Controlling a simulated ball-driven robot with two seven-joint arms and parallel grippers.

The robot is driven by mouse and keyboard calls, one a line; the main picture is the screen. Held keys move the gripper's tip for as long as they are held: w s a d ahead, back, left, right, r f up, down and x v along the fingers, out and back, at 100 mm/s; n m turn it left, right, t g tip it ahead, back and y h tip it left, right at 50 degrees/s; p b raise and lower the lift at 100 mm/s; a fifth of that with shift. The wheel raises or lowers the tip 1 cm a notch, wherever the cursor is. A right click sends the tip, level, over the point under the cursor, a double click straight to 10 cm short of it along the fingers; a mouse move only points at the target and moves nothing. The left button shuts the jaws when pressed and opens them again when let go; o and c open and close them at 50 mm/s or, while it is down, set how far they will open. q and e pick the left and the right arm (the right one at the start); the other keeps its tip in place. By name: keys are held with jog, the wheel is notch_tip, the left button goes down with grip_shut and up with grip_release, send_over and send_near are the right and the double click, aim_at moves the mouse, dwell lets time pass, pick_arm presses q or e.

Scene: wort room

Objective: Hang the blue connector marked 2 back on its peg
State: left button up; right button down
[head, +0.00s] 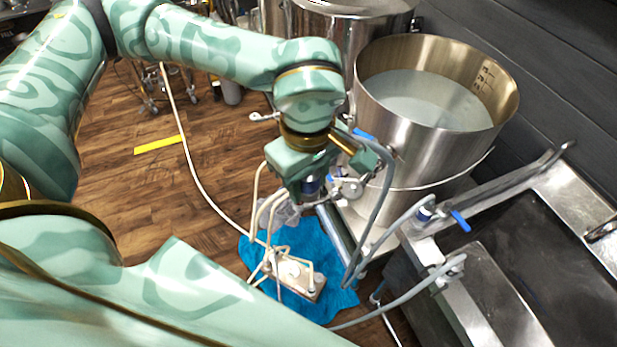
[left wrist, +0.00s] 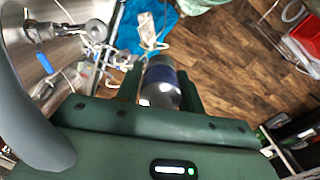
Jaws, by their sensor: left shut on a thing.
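My left gripper (head: 311,192) is shut on a metal connector with a dark blue band (head: 312,184), held beside the steel kettle's outlet fittings. In the left wrist view the connector (left wrist: 161,84) sits between the two fingers of the left gripper (left wrist: 163,88), end toward the floor. No mark on it can be read. A grey hose (head: 377,215) loops down on the right of the gripper. A second blue-banded connector (head: 425,213) sits on the steel rail at the right. I cannot pick out the connector's peg. My right gripper is out of view.
The open steel kettle (head: 408,158) holds cloudy liquid. A blue cloth (head: 345,300) lies under a small plate with pale tubes (head: 308,288). A steel sink (head: 545,285) is at right. Wood floor with a yellow strip (head: 158,145) lies clear at left.

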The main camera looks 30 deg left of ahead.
pick_arm(q)
jog(key=shift+r+p, duration=1.05)
jog(key=shift+r, duration=1.1)
